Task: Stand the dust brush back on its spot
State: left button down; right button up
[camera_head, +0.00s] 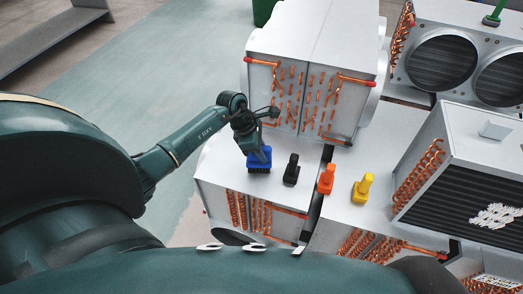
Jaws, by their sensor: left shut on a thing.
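A blue brush-like tool (259,160), which I take for the dust brush, is under my left gripper (252,142), at the left end of a row of tools on a white unit's top (222,165). My left gripper is shut on it from above and hides its upper part. Its dark lower edge is at or just above the surface; I cannot tell if it touches. My right gripper is not in view.
A black tool (291,170), an orange tool (326,179) and a yellow tool (362,188) stand to the right. A tall white unit with copper pipes (310,60) rises behind. A dark-grilled unit (465,170) stands at right. A gap separates the near units.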

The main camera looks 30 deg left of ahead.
pick_arm(q)
jog(key=shift+f, duration=0.25)
jog(key=c, duration=1.2)
grip_release()
jog(key=shift+o, duration=0.2)
jog(key=shift+r, duration=0.1)
jog(key=shift+p+v, duration=0.7)
jog(key=shift+v, duration=0.4)
jog(key=shift+p+v, duration=2)
jog(key=shift+v, duration=0.85)
